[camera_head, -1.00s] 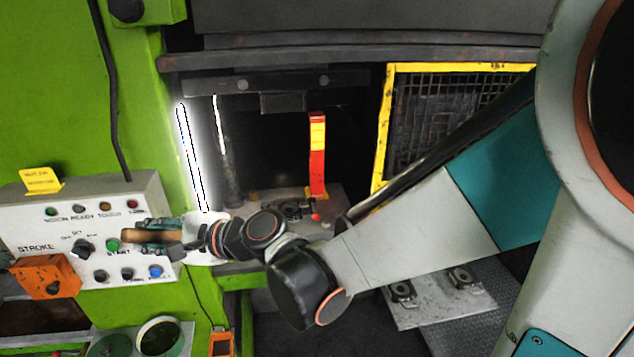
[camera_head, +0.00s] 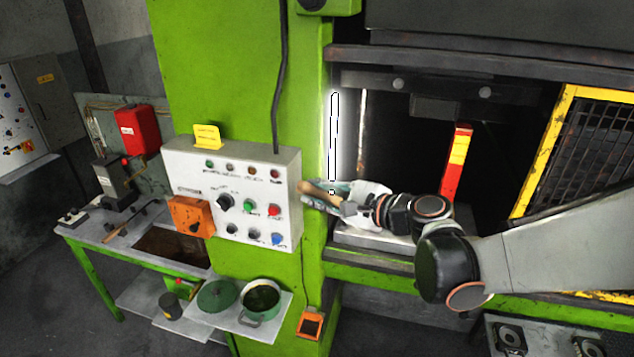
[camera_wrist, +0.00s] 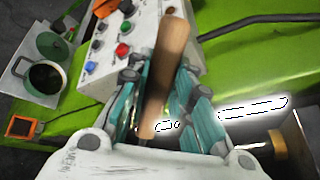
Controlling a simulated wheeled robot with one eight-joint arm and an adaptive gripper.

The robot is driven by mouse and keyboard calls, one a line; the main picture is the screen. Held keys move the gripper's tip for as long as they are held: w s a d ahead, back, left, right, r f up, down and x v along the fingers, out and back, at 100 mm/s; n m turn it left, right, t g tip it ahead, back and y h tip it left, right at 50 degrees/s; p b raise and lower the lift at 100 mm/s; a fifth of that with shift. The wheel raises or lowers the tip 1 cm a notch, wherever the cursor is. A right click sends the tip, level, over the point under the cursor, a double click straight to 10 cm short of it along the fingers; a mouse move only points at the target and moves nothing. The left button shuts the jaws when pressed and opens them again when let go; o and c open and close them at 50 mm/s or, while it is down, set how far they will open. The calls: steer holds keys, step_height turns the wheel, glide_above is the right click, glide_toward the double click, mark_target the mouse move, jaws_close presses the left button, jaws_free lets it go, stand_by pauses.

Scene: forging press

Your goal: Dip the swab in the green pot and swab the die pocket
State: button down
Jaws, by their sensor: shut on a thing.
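My gripper (camera_head: 335,193) is shut on the swab's wooden handle (camera_head: 313,188), in front of the press column just right of the control panel. In the wrist view the wooden handle (camera_wrist: 165,70) lies between the teal fingers; I cannot make out the swab's head. The green pot (camera_head: 260,314) stands open, with dark contents, on a small shelf below the panel, left of and lower than my gripper. The pot also shows in the wrist view (camera_wrist: 45,90) at the left. The die pocket is hidden behind my arm in the head view.
A green lid (camera_head: 217,296) lies beside the pot. The control panel (camera_head: 180,165) with buttons juts out close to my gripper. A red and yellow post (camera_head: 457,163) stands in the press opening. A yellow-framed mesh guard (camera_head: 575,150) is at the right. An orange pedal box (camera_head: 310,325) hangs low.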

steer(key=w+d+f+b, duration=0.3)
steer(key=w+d+f, duration=0.1)
steer(key=w+d, duration=0.7)
steer(key=shift+d+b, duration=0.35)
steer(key=shift+d, duration=1.15)
steer(key=shift+s+d, duration=0.1)
steer(key=shift+f+b, duration=1.15)
steer(key=shift+b, duration=0.3)
stand_by(1.7)
steer(key=shift+w+d+r, duration=0.1)
steer(key=shift+w, duration=0.2)
stand_by(0.4)
steer(key=shift+s, duration=0.2)
steer(key=shift+s+a+b, duration=0.2)
steer(key=shift+s+b, duration=0.15)
steer(key=shift+s, duration=0.1)
steer(key=shift+w, duration=0.15)
stand_by(0.4)
